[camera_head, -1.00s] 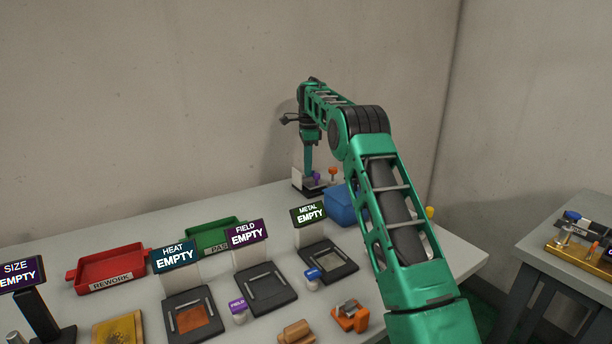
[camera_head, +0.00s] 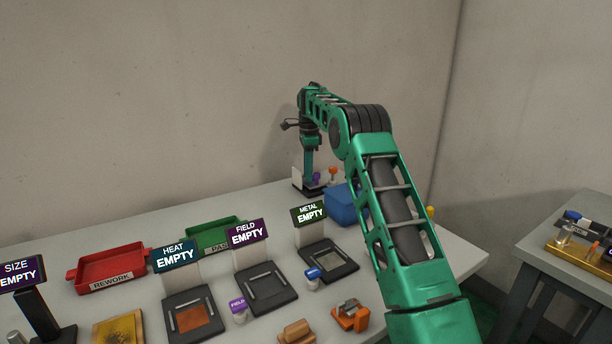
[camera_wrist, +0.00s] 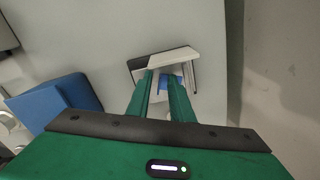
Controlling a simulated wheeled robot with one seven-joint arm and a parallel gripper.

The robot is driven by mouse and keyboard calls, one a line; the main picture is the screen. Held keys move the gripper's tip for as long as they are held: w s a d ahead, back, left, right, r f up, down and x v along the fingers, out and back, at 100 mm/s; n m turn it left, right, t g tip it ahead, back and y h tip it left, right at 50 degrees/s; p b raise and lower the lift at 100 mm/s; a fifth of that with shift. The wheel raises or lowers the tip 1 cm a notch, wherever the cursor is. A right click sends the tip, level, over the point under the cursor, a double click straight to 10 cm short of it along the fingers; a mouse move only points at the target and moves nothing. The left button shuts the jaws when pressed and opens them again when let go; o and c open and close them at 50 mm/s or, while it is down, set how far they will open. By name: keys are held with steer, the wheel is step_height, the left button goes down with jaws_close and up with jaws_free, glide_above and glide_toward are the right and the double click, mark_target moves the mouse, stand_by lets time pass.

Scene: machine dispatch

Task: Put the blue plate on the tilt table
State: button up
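My gripper (camera_wrist: 162,80) points down at the far back of the table, and its fingers also show in the head view (camera_head: 308,172). In the wrist view the two green fingers stand apart, with a small blue patch (camera_wrist: 170,83) at their tips, which may be the blue plate. I cannot tell whether the fingers grip it or only stand above it. Under the fingertips is a pale stand with a dark edge (camera_wrist: 178,61), possibly the tilt table. In the head view my arm's end partly hides this spot.
A blue box (camera_head: 343,205) stands close to the gripper, also in the wrist view (camera_wrist: 50,104). Purple and orange knobs (camera_head: 332,171) are beside the fingers. Red (camera_head: 110,266) and green (camera_head: 215,235) trays and test stations with EMPTY signs stand nearer. A wall is behind.

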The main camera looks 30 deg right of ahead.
steer(key=shift+r, duration=3.95)
steer(key=s+r+n, duration=0.3)
steer(key=s+n, duration=0.1)
steer(key=s, duration=1)
steer(key=s+r+n, duration=0.3)
steer(key=s+n, duration=0.1)
steer(key=s, duration=1)
steer(key=s+a+f+n, duration=0.2)
steer(key=s+f, duration=0.2)
steer(key=s, duration=0.6)
steer(key=s+a+f+n, duration=0.2)
steer(key=s+f, duration=0.3)
steer(key=s, duration=0.6)
steer(key=s+a+f+n, duration=0.2)
steer(key=s+f, duration=0.3)
steer(key=s, duration=0.5)
steer(key=shift+s+a+f+n, duration=0.25)
steer(key=shift+a+n, duration=0.1)
steer(key=shift+n, duration=0.25)
